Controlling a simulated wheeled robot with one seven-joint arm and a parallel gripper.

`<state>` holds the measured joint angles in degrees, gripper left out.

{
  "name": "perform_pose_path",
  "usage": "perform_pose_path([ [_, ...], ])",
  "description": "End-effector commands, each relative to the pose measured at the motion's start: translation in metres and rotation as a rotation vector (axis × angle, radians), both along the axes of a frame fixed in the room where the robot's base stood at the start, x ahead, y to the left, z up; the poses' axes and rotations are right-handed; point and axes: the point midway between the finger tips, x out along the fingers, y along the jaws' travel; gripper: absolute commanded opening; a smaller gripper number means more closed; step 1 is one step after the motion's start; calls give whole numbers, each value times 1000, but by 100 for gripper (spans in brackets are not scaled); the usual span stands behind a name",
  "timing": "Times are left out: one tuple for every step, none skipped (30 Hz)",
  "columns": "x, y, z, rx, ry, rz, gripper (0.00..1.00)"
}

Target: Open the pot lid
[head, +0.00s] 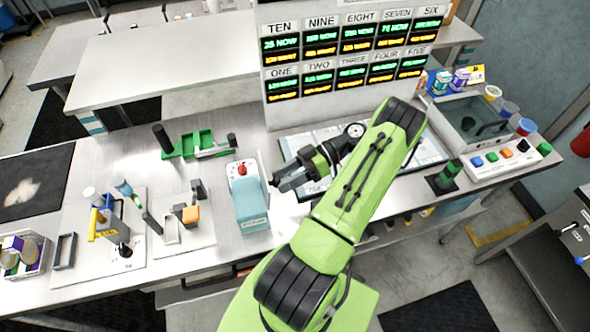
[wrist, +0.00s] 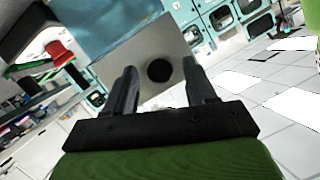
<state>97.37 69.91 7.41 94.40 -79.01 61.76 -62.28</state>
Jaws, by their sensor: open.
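No thing is plainly a pot with a lid; I cannot tell which one the task means. A teal and white box (head: 250,205) with a red knob (head: 241,169) on top stands near the bench's front edge. A grey tub (head: 472,122) with a dark piece in it stands at the right. My gripper (head: 278,181) is open and empty, just right of the teal box, apart or touching I cannot tell. In the wrist view its two fingers (wrist: 160,75) stand apart before a pale plate (wrist: 150,58) with a black round spot. A red piece (wrist: 60,52) shows at the left.
A green tray (head: 193,143) lies behind the box. Small fixtures, a yellow-handled tool (head: 105,230) and a white basket (head: 24,255) fill the left bench. A display board (head: 345,50) stands behind my arm. A button panel (head: 502,160) is at the right.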

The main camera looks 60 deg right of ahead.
Motion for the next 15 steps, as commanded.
perform_pose_path([
  [-3,-5,1,-2,-4,-4,55],
  [-6,-9,2,-3,-5,-4,55],
  [-11,-15,4,-5,-5,-7,55],
  [-15,-21,5,-8,-4,-11,55],
  [-17,-23,7,-3,-7,-5,55],
  [-20,-27,10,0,-8,-2,55],
  [-22,-31,11,0,-9,-3,55],
  [-25,-35,13,-2,-8,-5,55],
  [-29,-41,14,-7,-7,-11,55],
  [-30,-42,15,-4,-7,-6,55],
  [-31,-43,15,-2,-7,-2,55],
  [-33,-46,16,0,-6,1,55],
  [-34,-48,17,0,-7,2,55],
  [-36,-50,17,0,-6,1,55],
  [-38,-53,18,-1,-6,0,55],
])
